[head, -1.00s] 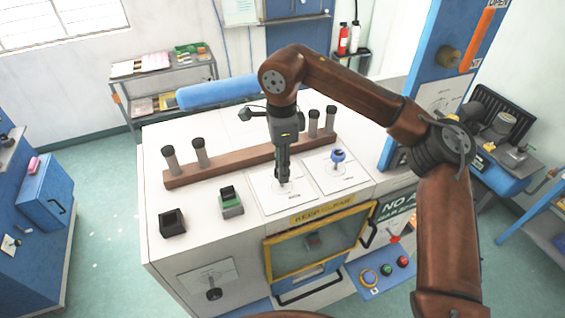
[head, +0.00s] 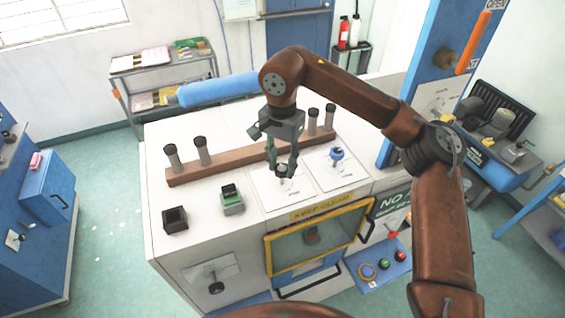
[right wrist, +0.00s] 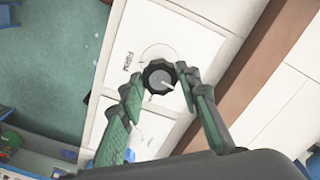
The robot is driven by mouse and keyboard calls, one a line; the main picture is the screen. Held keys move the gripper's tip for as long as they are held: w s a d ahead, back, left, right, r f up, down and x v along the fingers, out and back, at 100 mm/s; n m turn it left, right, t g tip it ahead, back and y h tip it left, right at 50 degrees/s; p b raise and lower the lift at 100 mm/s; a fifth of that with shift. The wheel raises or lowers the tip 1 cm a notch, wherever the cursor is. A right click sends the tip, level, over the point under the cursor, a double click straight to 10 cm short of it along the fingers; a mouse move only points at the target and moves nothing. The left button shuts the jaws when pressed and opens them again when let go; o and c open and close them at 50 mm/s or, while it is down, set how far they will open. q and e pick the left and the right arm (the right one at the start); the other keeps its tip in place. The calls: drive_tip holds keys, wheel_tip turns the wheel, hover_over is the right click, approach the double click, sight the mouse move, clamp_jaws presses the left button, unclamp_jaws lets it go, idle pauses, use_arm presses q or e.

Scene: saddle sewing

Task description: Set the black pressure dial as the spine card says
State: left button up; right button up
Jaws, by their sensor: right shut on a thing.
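The black dial (head: 282,171) sits on a white card on top of the white machine. In the right wrist view the black dial (right wrist: 157,76) has a knurled rim and a pale pointer line slanting to the lower right. A thin arc and small lettering are printed around it, too small to read surely. My right gripper (head: 283,166) points down over the dial, and its green-padded fingers (right wrist: 161,84) stand on either side of the rim, closed on it. My left gripper is not in view. I cannot make out a spine card.
A blue knob (head: 337,154) stands on the card to the right. A wooden rail (head: 235,161) with dark-capped posts runs behind. A green-grey block (head: 232,201) and a black open box (head: 174,219) stand to the left. A yellow-framed window (head: 318,241) is on the front.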

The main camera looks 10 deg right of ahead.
sight(282, 167)
drive_tip(key=shift+r+n, duration=0.1)
drive_tip(key=shift+n, duration=0.5)
drive_tip(key=o, duration=1.2)
drive_tip(key=shift+c, duration=0.2)
wheel_tip(282, 167, up, 12)
